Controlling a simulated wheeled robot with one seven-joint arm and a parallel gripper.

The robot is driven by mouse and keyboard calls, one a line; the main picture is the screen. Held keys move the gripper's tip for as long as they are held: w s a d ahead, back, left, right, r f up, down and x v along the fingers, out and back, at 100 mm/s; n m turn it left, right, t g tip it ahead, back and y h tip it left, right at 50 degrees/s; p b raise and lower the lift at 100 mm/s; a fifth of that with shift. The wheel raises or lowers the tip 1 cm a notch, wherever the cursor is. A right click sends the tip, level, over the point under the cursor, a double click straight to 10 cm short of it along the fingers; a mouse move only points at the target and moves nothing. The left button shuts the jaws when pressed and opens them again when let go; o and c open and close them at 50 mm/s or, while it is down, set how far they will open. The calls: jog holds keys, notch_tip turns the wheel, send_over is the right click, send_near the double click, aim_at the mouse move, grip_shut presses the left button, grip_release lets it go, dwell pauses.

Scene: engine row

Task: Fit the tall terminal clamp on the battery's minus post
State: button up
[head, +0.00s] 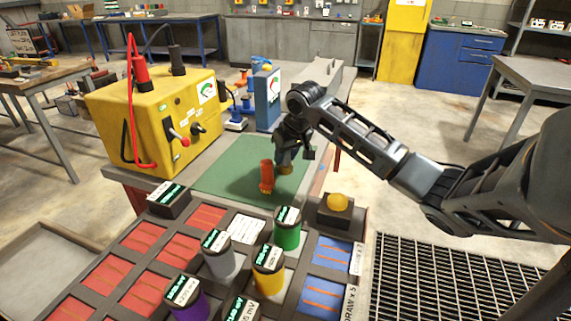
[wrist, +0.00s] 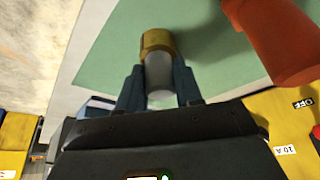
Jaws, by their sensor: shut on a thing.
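My gripper (head: 287,158) is shut on a pale grey cylinder with a brass end (wrist: 157,62), which may be a terminal clamp. Both fingers (wrist: 157,92) sit on either side of its grey part. In the head view the brass end (head: 286,169) points down over the green mat (head: 222,176). An orange-red upright piece (head: 266,178) is just left of it, and it also shows in the wrist view (wrist: 278,42). A yellow box (head: 155,115) at the left bears a red-capped post (head: 140,70) and a black-capped post (head: 177,60). No minus mark is readable.
A blue gauge stand (head: 268,98) is behind the mat. In front is a sectioned tray (head: 130,262) with several labelled cylinders, including a green one (head: 287,230). A dark block with a yellow dome (head: 337,203) is at its right corner. The mat's left part is clear.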

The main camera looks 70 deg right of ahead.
grip_shut()
jog(key=shift+r, duration=0.1)
